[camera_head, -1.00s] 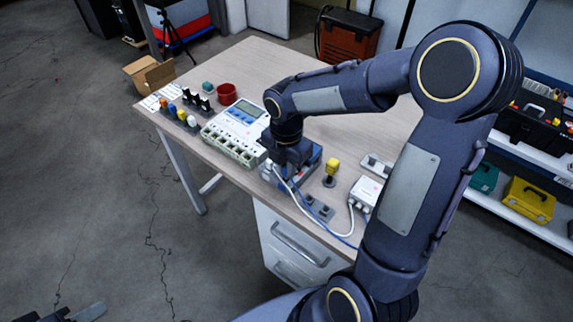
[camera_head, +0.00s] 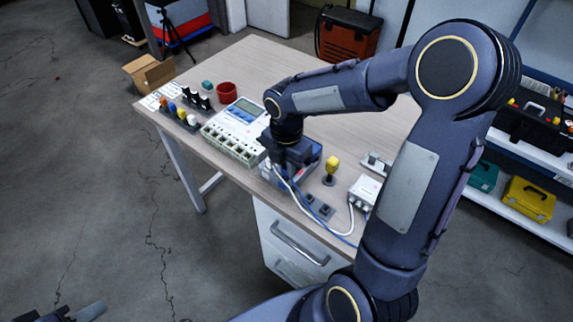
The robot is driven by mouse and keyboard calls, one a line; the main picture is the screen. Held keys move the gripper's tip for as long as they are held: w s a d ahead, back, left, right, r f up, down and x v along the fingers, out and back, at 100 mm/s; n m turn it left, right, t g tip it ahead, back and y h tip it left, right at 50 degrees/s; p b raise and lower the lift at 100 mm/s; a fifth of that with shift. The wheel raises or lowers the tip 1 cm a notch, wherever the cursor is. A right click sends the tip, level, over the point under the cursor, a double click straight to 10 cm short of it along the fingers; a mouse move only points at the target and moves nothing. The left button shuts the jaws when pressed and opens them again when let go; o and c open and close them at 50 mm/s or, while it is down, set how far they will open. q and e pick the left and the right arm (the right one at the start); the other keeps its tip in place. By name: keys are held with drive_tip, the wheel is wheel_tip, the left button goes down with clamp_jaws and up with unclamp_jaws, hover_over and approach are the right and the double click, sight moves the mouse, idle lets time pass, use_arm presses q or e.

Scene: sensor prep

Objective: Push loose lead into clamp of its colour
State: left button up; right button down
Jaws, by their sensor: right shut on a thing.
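My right gripper (camera_head: 284,168) points down over the blue clamp block (camera_head: 308,168) on the table. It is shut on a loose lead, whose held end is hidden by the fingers. A blue lead (camera_head: 325,229) and a white lead (camera_head: 296,200) run from the gripper area to the white box (camera_head: 366,190); I cannot tell which one is held. The clamps are mostly hidden behind my gripper, so their colours do not show. A dark part at the lower left edge appears to be my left gripper (camera_head: 72,314), cut off by the frame and away from the table.
A white meter unit (camera_head: 238,130) stands just left of the gripper. A yellow-topped post (camera_head: 331,168) and a small grey switch plate (camera_head: 319,207) stand close on the right. The table's back is clear.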

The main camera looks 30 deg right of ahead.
drive_tip(key=shift+f, duration=0.35)
idle(0.8)
drive_tip(key=c, duration=1.2)
unclamp_jaws()
drive_tip(key=shift+o, duration=0.2)
drive_tip(key=shift+r, duration=0.15)
wheel_tip(320, 180, up, 7)
drive_tip(key=p, duration=0.6)
